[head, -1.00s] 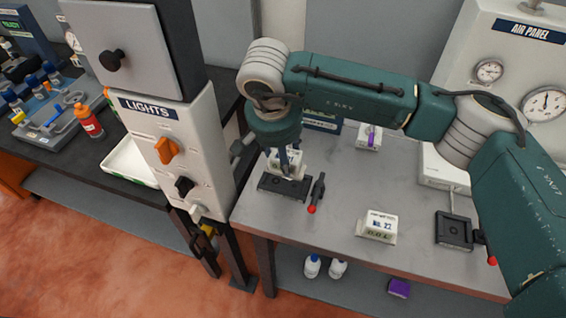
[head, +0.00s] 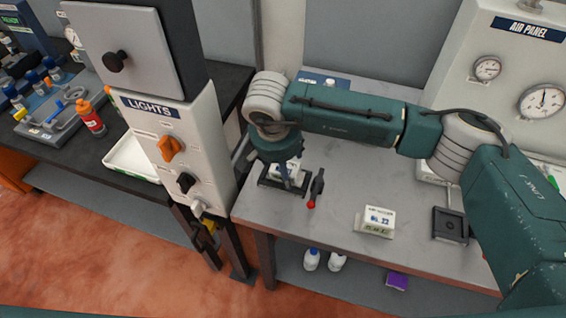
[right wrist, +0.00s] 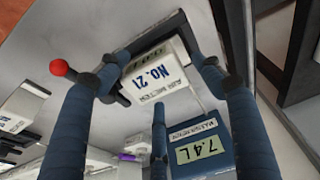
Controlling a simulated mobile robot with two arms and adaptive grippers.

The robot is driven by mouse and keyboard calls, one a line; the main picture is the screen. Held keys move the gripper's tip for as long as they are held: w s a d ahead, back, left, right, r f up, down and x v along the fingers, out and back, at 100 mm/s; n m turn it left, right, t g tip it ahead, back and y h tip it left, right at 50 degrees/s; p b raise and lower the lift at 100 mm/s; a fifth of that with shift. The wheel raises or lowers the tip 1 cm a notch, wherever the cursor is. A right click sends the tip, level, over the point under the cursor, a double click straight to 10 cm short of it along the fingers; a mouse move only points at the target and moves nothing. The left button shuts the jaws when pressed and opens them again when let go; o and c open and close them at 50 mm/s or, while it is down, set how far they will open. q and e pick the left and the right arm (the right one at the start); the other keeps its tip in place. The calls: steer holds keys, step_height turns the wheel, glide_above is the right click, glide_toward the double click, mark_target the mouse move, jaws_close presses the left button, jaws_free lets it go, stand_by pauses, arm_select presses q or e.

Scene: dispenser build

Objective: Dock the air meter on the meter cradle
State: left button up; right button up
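A white air meter marked No. 21 (right wrist: 155,75) is between the two blue fingers of my right gripper (right wrist: 160,78) in the right wrist view. The fingers appear shut on its sides. In the head view, the right gripper (head: 286,172) points down, with the meter at the dark meter cradle (head: 268,184) on the table's left part. The meter appears low on the cradle; the fingers partly hide where they meet, so I cannot tell whether it is fully seated. A black lever with a red knob (head: 311,204) stands right beside the cradle. My left gripper is not in view.
A second white meter, No. 22 (head: 376,221), stands on the table, with another dark cradle (head: 450,225) to its right. A blue display box (right wrist: 200,150) reads 7.4 L. The LIGHTS panel (head: 190,150) rises close left. Bare table lies between the lever and No. 22.

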steer(key=b+v, duration=0.3)
steer(key=v, duration=0.9)
steer(key=shift+r, duration=0.1)
